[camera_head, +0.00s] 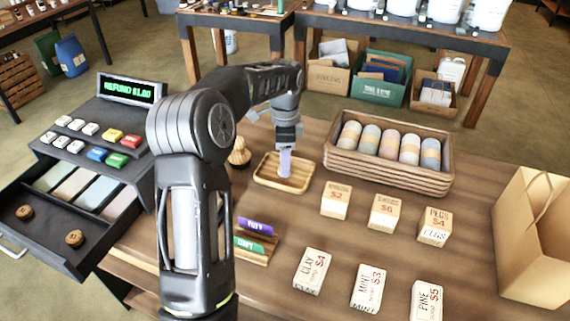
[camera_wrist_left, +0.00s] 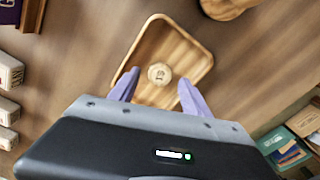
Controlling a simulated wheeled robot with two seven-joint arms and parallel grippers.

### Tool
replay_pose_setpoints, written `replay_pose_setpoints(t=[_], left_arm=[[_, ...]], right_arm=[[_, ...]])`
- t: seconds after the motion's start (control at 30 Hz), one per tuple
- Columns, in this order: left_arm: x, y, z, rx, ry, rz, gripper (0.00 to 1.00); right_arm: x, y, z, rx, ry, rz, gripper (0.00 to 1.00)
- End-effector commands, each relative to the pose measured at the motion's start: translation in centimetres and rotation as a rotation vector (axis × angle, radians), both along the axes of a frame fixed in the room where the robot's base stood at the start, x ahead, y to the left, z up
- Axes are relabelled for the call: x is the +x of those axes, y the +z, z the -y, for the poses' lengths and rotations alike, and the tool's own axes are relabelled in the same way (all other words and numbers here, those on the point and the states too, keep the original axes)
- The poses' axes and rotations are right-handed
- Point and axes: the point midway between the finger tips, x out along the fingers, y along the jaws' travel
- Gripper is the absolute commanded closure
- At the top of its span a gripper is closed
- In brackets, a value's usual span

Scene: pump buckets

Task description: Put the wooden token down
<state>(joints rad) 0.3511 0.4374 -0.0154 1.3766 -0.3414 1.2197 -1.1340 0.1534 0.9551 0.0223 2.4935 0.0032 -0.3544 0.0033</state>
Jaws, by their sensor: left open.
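The wooden token (camera_wrist_left: 159,73), a small pale round disc with a mark on its face, lies on the small wooden tray (camera_wrist_left: 172,32) in the left wrist view. The same tray (camera_head: 265,179) stands on the counter in the head view, where the token is hidden. My left gripper (camera_head: 285,165) points down over the tray. Its lilac fingers (camera_wrist_left: 155,88) are spread apart, one to each side of the token, with gaps between. My right gripper is not in view.
The register (camera_head: 105,120) reads "REFUND $1.00". Its open drawer (camera_head: 48,246) holds two round wooden tokens (camera_head: 74,238). A crate of rolls (camera_head: 340,165) stands right of the tray. Small labelled boxes (camera_head: 335,200) and a paper bag (camera_head: 530,245) are further right.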

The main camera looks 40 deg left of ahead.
Motion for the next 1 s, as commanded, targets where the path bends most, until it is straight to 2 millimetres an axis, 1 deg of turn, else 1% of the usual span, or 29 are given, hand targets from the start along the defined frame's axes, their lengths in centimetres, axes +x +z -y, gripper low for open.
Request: replay_pose_setpoints(t=[0.03, 0.17, 0.33, 0.37, 0.4, 0.5, 0.6, 1.0], left_arm=[[0.1, 0.9, 0.0, 0.001, 0.000, 0.006, 0.44], [0.1, 3.7, 0.0, 0.001, -0.001, 0.006, 0.44], [0.1, 7.5, 0.0, 0.001, 0.000, 0.007, 0.44], [0.1, 8.6, 0.1, 0.000, -0.001, 0.003, 0.44], [0.0, 9.1, 0.1, -0.001, 0.000, 0.002, 0.44], [0.0, 9.9, 0.1, 0.000, -0.001, 0.001, 0.44], [0.0, 10.2, 0.0, 0.000, -0.001, 0.001, 0.44], [0.0, 10.1, 0.0, 0.000, 0.000, 0.001, 0.44]], right_arm=[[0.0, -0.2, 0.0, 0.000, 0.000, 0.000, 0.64], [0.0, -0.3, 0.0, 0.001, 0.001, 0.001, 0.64], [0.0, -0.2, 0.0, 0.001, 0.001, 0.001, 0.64], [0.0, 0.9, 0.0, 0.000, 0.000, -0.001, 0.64], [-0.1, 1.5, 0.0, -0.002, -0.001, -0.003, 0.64], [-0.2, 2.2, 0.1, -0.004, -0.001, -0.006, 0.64], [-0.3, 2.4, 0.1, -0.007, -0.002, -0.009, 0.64], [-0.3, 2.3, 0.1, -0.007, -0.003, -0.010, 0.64]])
